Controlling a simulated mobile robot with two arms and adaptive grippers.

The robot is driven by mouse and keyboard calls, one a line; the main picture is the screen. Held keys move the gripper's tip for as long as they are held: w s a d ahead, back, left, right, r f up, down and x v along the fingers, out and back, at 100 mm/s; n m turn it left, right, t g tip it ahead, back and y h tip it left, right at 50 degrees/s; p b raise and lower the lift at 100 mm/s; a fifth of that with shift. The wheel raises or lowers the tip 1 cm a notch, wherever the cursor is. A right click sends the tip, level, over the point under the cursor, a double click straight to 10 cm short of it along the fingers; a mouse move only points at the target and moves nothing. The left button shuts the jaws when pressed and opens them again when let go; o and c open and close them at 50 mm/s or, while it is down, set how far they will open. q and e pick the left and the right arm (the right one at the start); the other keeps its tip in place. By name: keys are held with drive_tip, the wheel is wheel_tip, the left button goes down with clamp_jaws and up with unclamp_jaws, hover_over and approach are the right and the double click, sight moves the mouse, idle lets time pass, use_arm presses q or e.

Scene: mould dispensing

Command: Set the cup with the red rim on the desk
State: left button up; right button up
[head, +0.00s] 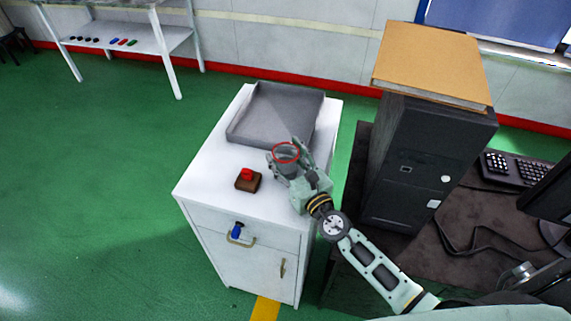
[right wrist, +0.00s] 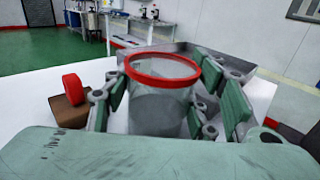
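The cup with the red rim (head: 286,153) is grey and upright, over the top of the white cabinet. It also shows in the right wrist view (right wrist: 160,105), large and between the green finger pads. My right gripper (head: 292,164) is around the cup, with fingers on both sides of it. I cannot tell whether the pads press on the cup, or whether its base rests on the cabinet. The dark desk (head: 480,220) is at the right. My left gripper is not in view.
A grey tray (head: 238,130) lies behind the cup on the white cabinet (head: 205,188). A red button on a brown block (head: 247,184) is left of the cup. A black computer tower (head: 405,185) with a wooden board (head: 430,65) on top stands beside the cabinet. A keyboard (head: 520,170) is farther right.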

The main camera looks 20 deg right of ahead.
drive_tip(key=c, duration=0.7)
drive_tip(key=shift+r+p, duration=0.35)
drive_tip(key=shift+r, duration=0.1)
drive_tip(key=shift+c, duration=0.3)
wheel_tip(320, 180, up, 4)
drive_tip(key=p, duration=0.3)
drive_tip(key=shift+f, duration=0.25)
use_arm(q)
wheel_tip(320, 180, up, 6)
drive_tip(key=p, duration=0.2)
use_arm(e)
drive_tip(key=s+d+r, duration=0.7)
drive_tip(key=d, duration=0.2)
use_arm(q)
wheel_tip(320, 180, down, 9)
drive_tip(key=b, duration=0.8)
drive_tip(key=shift+b, duration=0.4)
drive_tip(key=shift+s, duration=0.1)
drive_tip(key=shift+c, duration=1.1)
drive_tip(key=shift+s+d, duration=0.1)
use_arm(e)
drive_tip(key=s+a+f+m+h, duration=0.1)
drive_tip(key=s+a, duration=0.2)
drive_tip(key=s, duration=0.4)
drive_tip(key=s+a+f+m+h, duration=0.1)
drive_tip(key=s+a, duration=0.3)
drive_tip(key=s, duration=0.4)
drive_tip(key=shift+f+h, duration=0.7)
drive_tip(key=shift+f, duration=0.05)
